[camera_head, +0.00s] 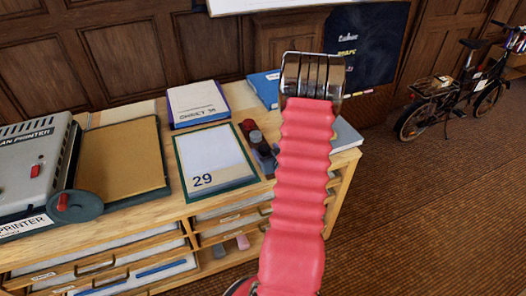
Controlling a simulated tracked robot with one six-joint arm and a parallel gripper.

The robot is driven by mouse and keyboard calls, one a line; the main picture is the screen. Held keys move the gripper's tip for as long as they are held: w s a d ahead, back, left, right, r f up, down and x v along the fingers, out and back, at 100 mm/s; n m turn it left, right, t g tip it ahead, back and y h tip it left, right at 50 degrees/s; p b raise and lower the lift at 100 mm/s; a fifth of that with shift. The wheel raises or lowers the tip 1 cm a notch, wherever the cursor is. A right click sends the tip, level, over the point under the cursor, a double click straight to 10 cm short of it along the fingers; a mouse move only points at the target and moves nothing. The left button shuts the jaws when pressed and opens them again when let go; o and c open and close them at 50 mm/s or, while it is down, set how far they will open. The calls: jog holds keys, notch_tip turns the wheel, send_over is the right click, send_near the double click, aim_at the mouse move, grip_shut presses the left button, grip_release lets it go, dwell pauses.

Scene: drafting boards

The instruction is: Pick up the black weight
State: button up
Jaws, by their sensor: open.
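A small dark round piece (257,137), which looks like the black weight, stands on the wooden cabinet top, just right of a white board marked 29 (215,160). A dark red round piece (249,125) is close behind it. My red ribbed arm rises in front, just right of these pieces, and ends at the top in a shiny metal joint. My gripper's fingers do not show, so its place relative to the weight cannot be seen. My arm partly hides the cabinet top right of the weight.
A dark low object (265,158) lies in front of the weight. A grey printer machine (32,165), a brown board (125,162), a white-topped book (198,104) and a blue book (265,86) also occupy the cabinet top (172,206). Open brown floor (430,210) lies right, with a bicycle (440,105) farther back.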

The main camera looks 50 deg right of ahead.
aim_at(264, 149)
jog(key=x, duration=0.3)
jog(key=shift+w+f, duration=0.1)
dwell(0.4)
jog(key=c, duration=1.5)
